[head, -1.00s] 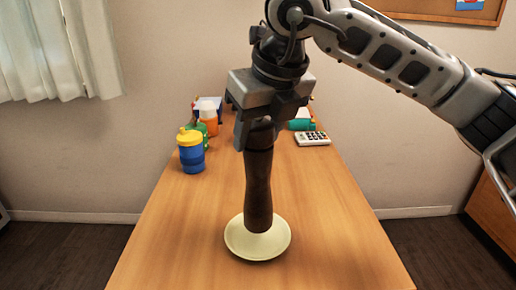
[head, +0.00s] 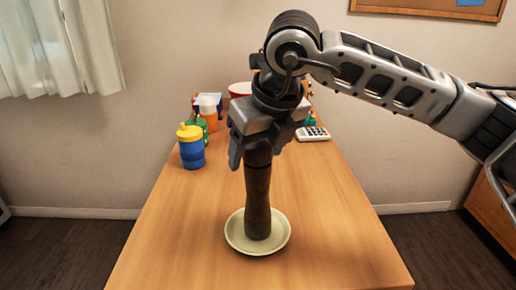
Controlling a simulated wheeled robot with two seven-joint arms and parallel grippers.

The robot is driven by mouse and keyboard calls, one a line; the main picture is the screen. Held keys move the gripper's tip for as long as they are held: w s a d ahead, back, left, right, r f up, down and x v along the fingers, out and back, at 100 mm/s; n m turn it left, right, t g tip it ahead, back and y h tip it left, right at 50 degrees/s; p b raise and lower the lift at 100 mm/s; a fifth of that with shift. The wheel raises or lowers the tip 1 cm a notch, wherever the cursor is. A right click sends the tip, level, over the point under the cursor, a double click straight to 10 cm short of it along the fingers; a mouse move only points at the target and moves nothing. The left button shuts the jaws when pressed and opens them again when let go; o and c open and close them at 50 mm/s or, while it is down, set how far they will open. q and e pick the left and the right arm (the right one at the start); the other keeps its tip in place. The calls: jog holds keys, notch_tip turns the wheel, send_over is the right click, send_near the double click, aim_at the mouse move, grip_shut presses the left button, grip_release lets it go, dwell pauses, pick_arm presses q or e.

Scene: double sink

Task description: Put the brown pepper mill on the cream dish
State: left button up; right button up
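The brown pepper mill (head: 257,200) stands upright, with its base over the middle of the cream dish (head: 236,239) and apparently on it. The cream dish lies on the wooden table near the front. My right gripper (head: 257,150) is at the top of the pepper mill, with its fingers on either side of it, and looks shut on it. The mill's top end is hidden by the gripper. My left gripper is not in view.
A blue cup with a yellow lid (head: 191,147) stands at the table's left edge. Behind it are green and orange containers (head: 208,112) and a red bowl (head: 240,89). A white calculator-like object (head: 312,134) lies at right. The table around the dish is clear.

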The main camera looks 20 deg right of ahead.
jog(key=shift+r+p, duration=0.35)
jog(key=shift+s+r, duration=0.15)
jog(key=shift+r, duration=0.2)
jog(key=v, duration=1.1)
jog(key=shift+b, duration=0.3)
jog(key=shift+d, duration=0.1)
